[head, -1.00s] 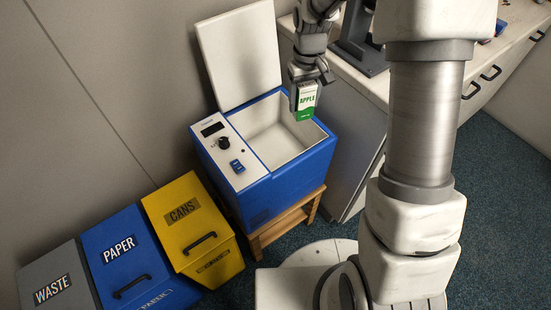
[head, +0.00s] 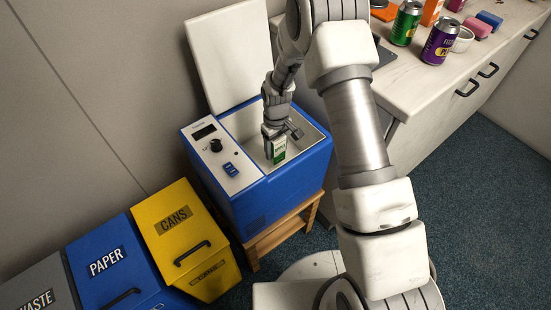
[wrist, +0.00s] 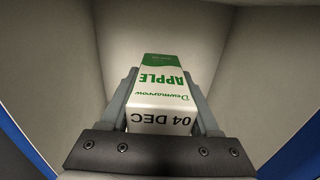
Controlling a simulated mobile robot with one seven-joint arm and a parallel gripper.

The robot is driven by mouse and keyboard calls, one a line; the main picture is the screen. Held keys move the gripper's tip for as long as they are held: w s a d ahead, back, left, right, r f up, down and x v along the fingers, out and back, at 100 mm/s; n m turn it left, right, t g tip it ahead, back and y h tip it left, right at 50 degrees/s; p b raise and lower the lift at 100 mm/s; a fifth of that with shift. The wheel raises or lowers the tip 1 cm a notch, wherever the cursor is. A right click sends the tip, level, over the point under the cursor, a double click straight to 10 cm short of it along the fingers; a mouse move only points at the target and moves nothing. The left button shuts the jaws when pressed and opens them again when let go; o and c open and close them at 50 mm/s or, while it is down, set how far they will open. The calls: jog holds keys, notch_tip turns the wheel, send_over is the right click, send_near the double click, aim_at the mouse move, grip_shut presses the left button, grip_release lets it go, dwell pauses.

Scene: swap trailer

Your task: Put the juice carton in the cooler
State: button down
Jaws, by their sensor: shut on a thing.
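The gripper and carton are at the cooler's opening, and in the wrist view the white inner walls surround the carton. How far the carton is above the cooler's floor I cannot tell.
The cooler stands on a wooden stool (head: 284,229). Bins for cans (head: 190,240), paper (head: 118,268) and waste (head: 38,290) are at the left. A counter (head: 420,75) at the right holds a green can (head: 406,24), a purple can (head: 440,42) and other items.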

aim_at(276, 156)
jog(key=shift+f+b, duration=0.5)
jog(key=shift+f, duration=1.55)
jog(key=shift+f, duration=0.1)
jog(key=shift+c, duration=0.6)
grip_release()
